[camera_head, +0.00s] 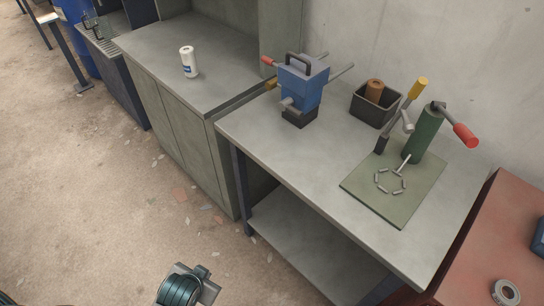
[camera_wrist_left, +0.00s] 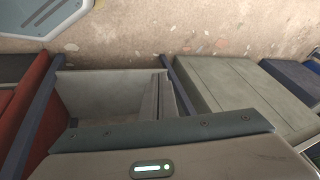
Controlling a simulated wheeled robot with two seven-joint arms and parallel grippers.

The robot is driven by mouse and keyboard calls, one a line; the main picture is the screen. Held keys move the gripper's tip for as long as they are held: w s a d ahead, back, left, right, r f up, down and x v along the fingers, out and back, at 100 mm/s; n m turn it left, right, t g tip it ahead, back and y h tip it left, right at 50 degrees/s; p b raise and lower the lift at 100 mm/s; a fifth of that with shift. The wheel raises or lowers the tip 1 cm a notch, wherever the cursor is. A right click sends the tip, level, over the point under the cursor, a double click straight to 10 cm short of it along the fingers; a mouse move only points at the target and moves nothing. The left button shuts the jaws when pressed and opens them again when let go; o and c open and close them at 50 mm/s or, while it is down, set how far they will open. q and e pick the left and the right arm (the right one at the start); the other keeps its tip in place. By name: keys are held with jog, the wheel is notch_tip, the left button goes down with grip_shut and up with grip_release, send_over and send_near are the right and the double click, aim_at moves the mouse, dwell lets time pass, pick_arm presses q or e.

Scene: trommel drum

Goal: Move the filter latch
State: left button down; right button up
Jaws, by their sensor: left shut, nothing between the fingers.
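I cannot make out a part that is clearly a filter latch in either view. On the workbench (camera_head: 285,155) in the head view stands a blue boxy device (camera_head: 302,85) with a black top handle and side levers, one red-tipped. To its right stands a green cylinder press (camera_head: 424,135) with a red-gripped lever and a yellow-tipped lever. My left gripper (camera_wrist_left: 165,133) fills the bottom of the left wrist view, shut and empty, touching nothing that I can see. Its fingertips are hard to make out. My right gripper is in neither view.
A dark bin (camera_head: 372,108) with a brown roll stands between the devices. A green mat (camera_head: 405,208) carries a ring of small metal pieces. A white bottle (camera_head: 188,62) stands on the grey cabinet (camera_head: 165,45). A red table (camera_head: 505,240) is at right. Open floor lies at left.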

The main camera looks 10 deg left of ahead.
pick_arm(q)
jog(key=w+r+m+t, duration=1.2)
jog(key=w+r+m, duration=0.3)
jog(key=w+r, duration=0.85)
jog(key=m+g+h, duration=0.2)
jog(key=m+h, duration=1)
jog(key=m, duration=1.1)
send_near(294, 109)
jog(key=s+f, duration=0.1)
jog(key=s, duration=0.1)
jog(key=s+a+f, duration=0.1)
jog(key=s+f, duration=0.1)
jog(key=shift+w+d+f+m, duration=0.15)
jog(key=shift+f+m, duration=0.25)
jog(key=shift+m, duration=0.4)
jog(key=shift+d, duration=0.1)
jog(key=shift+x, duration=0.8)
jog(key=x, duration=0.8)
jog(key=shift+w+d, duration=0.1)
